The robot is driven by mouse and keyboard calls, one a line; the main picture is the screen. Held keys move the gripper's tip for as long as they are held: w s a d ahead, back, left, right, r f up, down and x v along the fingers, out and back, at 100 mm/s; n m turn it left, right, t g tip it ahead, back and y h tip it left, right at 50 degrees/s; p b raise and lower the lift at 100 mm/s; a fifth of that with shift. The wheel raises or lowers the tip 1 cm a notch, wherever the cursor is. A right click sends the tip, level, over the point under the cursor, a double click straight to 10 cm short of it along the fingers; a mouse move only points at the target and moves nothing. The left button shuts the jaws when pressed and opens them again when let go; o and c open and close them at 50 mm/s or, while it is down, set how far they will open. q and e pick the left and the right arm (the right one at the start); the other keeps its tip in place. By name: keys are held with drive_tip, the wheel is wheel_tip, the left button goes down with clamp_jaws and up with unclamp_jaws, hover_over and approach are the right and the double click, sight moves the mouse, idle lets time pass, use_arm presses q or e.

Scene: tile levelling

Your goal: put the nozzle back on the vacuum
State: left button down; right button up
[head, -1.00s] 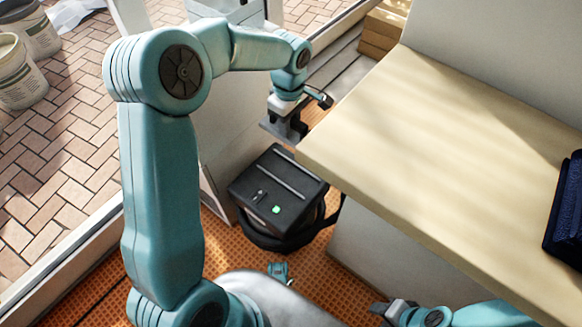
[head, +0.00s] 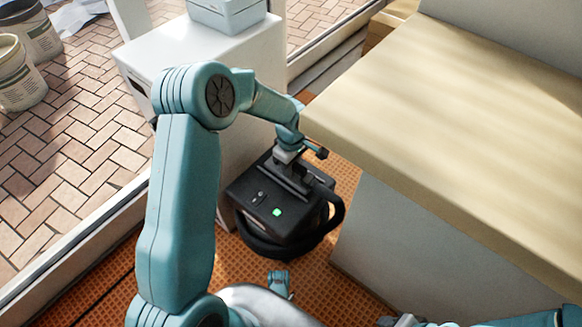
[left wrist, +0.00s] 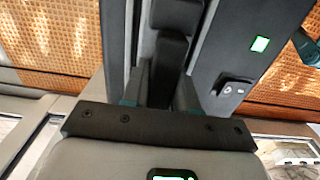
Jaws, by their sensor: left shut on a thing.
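The vacuum (head: 247,198) is a black box on a round black base, standing on the orange floor with a green light on top. Its top with the light and a switch also shows in the left wrist view (left wrist: 227,62). My left gripper (head: 291,168) is over the far part of the vacuum's top. It is shut on a dark bar-like piece, which I take for the nozzle (left wrist: 171,55), between the fingers in the left wrist view. I cannot tell whether the nozzle touches the vacuum. My right gripper (head: 398,321) is barely in view at the bottom edge; its fingers are unclear.
A wooden-topped counter (head: 440,110) stands close on the right of the vacuum. A white cabinet (head: 200,62) with a light blue box (head: 228,12) on it stands behind and to the left. Pale buckets (head: 18,75) stand on the brick paving beyond the sill.

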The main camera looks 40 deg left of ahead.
use_arm(q)
drive_tip(key=shift+r, duration=0.15)
drive_tip(key=c, duration=0.9)
unclamp_jaws()
drive_tip(key=shift+f, duration=0.2)
drive_tip(key=shift+o, duration=0.2)
drive_tip(key=shift+r, duration=0.3)
wheel_tip(320, 180, up, 11)
drive_tip(key=p, duration=0.4)
drive_tip(key=shift+r+p, duration=0.3)
drive_tip(key=shift+r, duration=0.1)
